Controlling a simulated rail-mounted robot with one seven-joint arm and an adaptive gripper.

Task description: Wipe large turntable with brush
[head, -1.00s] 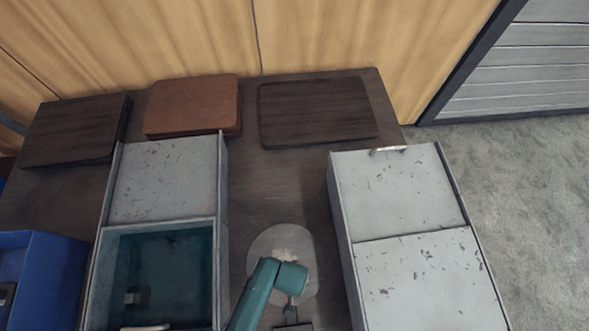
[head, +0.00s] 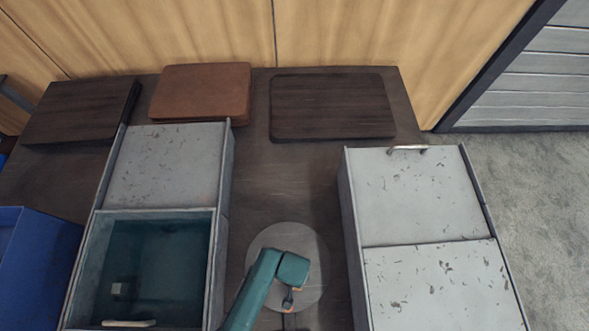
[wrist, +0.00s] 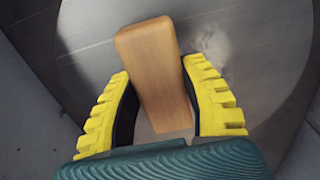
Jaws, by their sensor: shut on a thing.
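The large turntable is a flat grey disc (head: 258,262) on the table between two grey metal boxes. My teal arm covers much of it in the head view. In the wrist view the disc (wrist: 268,50) fills most of the background, with a faint smudge on it right of centre. The brush shows as a tan wooden block (wrist: 153,75). My gripper (wrist: 160,80), with yellow ribbed fingers, is shut on the brush and holds it over the disc. The brush's underside is hidden, so I cannot tell whether it touches the disc.
An open box (head: 88,262) with a teal inside stands left of the disc. A closed box (head: 412,195) with a handle stands close on the right. A blue bin (head: 38,265) is at far left. Brown and dark boards (head: 332,106) lie along the back.

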